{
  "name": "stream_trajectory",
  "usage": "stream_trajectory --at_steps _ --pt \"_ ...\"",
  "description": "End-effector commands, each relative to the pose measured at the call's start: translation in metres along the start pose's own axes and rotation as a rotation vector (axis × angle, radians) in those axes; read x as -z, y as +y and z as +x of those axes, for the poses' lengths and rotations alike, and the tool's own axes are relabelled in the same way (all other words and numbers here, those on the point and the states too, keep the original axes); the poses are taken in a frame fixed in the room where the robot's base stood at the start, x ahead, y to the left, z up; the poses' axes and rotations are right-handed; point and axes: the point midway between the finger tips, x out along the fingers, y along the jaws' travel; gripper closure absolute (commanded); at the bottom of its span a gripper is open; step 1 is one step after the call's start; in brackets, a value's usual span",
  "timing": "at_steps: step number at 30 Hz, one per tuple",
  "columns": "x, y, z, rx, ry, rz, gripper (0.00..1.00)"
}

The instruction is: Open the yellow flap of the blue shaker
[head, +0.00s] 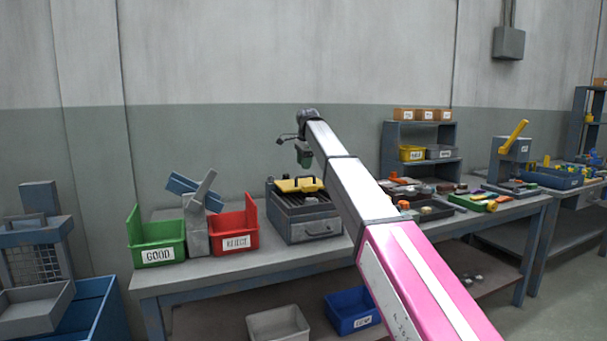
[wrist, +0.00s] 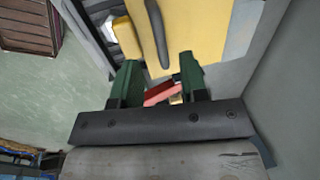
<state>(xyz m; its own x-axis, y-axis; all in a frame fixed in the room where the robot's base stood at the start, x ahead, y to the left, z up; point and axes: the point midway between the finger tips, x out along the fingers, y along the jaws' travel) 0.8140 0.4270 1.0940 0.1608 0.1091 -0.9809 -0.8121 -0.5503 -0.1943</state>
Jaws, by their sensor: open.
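A blue-grey box (head: 306,228) with a ribbed top and a front drawer stands on the bench; it is the nearest match I see for the shaker. A yellow flap (head: 299,185) lies on its top. In the wrist view a broad yellow panel (wrist: 195,35) with a dark bar handle (wrist: 156,35) fills the upper middle. My gripper (head: 304,157) hangs above the box, apart from the flap in the head view. Its green fingers (wrist: 160,82) are open below the handle in the wrist picture. A small red piece shows between them; I cannot tell whether it touches them.
A green GOOD bin (head: 157,256) and a red REJECT bin (head: 236,242) stand left of the box, with a grey stand (head: 196,230) between them. A small shelf (head: 420,165) and cluttered trays lie to the right. My arm hides part of the bench.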

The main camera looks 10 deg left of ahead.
Motion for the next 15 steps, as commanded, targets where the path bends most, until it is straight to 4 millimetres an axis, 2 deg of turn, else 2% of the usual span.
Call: stream_trajectory --at_steps 3,6,15 --pt "0.0 0.001 0.021 -0.001 0.0 0.0 0.6" --pt "0.0 0.0 0.033 0.0 0.0 0.0 0.6" --pt "0.0 0.0 0.047 0.001 0.0 0.0 0.6"
